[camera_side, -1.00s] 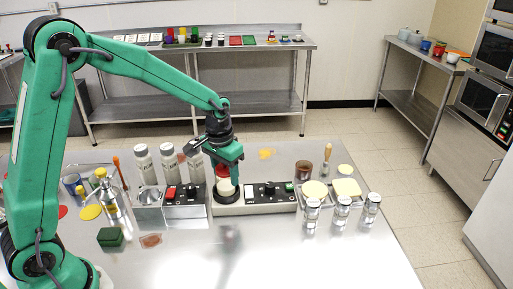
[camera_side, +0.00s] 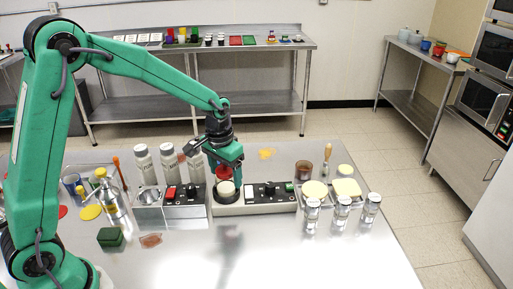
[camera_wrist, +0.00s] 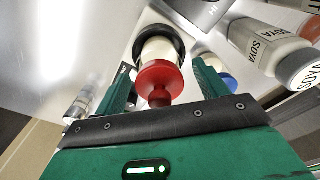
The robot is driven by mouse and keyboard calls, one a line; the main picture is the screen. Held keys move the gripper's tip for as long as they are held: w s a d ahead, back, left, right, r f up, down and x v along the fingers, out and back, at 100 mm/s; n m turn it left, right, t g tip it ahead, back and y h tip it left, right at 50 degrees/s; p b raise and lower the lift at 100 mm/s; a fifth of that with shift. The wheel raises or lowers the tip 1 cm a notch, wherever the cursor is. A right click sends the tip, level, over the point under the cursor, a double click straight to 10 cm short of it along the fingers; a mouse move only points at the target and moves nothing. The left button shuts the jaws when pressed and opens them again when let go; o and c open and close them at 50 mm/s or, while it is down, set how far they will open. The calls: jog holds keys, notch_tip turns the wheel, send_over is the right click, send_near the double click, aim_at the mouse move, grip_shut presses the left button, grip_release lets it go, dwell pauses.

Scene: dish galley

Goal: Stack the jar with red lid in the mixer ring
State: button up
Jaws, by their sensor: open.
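The jar with red lid (camera_side: 226,188) stands upright in the dark mixer ring (camera_side: 216,198) on a pale base unit. In the wrist view its red lid (camera_wrist: 160,80) faces me, its cream body (camera_wrist: 163,50) shows behind, and the black ring (camera_wrist: 181,40) surrounds the body's far end. My gripper (camera_side: 226,172) is around the red lid from above. In the wrist view its two green fingers stand open, one on each side of the lid, with gaps visible. How deep the jar sits is hard to tell.
A control box with a red switch (camera_side: 185,195) is left of the ring.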

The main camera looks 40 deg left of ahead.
jog(key=r, duration=1.1)
jog(key=shift+s+r, duration=0.2)
jog(key=shift+s, duration=0.15)
jog(key=shift+r, duration=0.35)
jog(key=shift+s, duration=0.1)
jog(key=s+r+t, duration=0.1)
jog(key=s+t, duration=0.1)
jog(key=s, duration=0.8)
jog(key=s+a+r+t, duration=0.1)
jog(key=s+r+t, duration=0.1)
jog(key=s, duration=0.9)
jog(key=shift+s+a+r+t, duration=0.15)
jog(key=shift+s+a+t, duration=0.05)
jog(key=shift+t, duration=0.2)
